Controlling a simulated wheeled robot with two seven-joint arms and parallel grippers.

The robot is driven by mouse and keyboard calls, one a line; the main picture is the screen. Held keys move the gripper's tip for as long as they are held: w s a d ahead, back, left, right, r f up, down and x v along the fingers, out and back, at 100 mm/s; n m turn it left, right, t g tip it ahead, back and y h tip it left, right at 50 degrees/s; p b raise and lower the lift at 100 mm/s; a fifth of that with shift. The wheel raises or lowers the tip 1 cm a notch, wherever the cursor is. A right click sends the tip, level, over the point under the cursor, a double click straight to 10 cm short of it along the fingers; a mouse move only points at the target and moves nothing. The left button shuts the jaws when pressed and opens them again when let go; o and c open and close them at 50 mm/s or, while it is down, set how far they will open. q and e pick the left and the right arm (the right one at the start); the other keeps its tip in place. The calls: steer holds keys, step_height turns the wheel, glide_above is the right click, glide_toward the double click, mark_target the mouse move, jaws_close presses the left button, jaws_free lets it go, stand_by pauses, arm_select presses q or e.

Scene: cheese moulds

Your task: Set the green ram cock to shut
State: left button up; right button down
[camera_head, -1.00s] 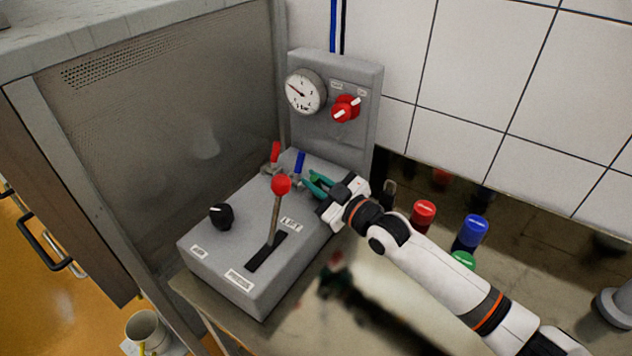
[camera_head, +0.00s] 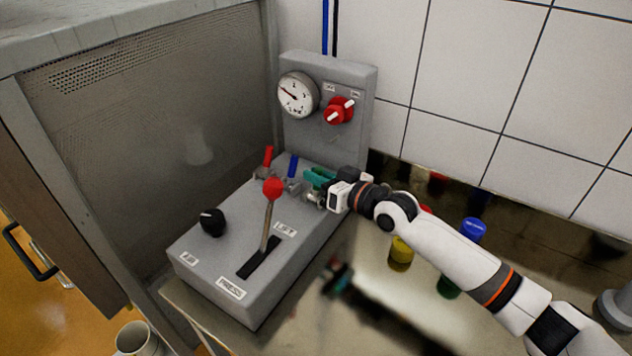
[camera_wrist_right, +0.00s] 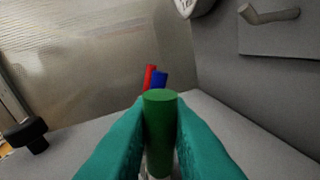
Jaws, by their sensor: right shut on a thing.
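The green ram cock (camera_wrist_right: 160,120) shows in the right wrist view as a green cylindrical handle standing upright between two teal fingers. My right gripper (camera_head: 312,178) is shut on this handle, at the right back of the grey control box (camera_head: 215,255). In the head view the fingers and wrist hide the green handle. A red cock handle (camera_head: 268,156) and a blue cock handle (camera_head: 293,166) stand just left of the gripper; both also show beyond the green one in the right wrist view. My left gripper is not in view.
A red-knobbed lever (camera_head: 273,189) rises from the box in front of the cocks, with a black knob (camera_head: 212,222) to its left. Behind stand a gauge (camera_head: 298,95) and a red switch (camera_head: 339,110). Yellow (camera_head: 401,252) and blue-capped (camera_head: 473,229) containers stand right, near my arm.

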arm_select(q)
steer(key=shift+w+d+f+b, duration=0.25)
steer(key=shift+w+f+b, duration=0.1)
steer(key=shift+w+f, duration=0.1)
arm_select(e)
steer(key=shift+w+d+f+m+g, duration=0.25)
steer(key=shift+w+m+g, duration=0.2)
steer(key=shift+m, duration=0.45)
steer(key=c, duration=1.4)
jaws_free()
steer(key=shift+d, duration=0.1)
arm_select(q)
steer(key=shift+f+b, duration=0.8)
arm_select(e)
steer(key=v, duration=1.2)
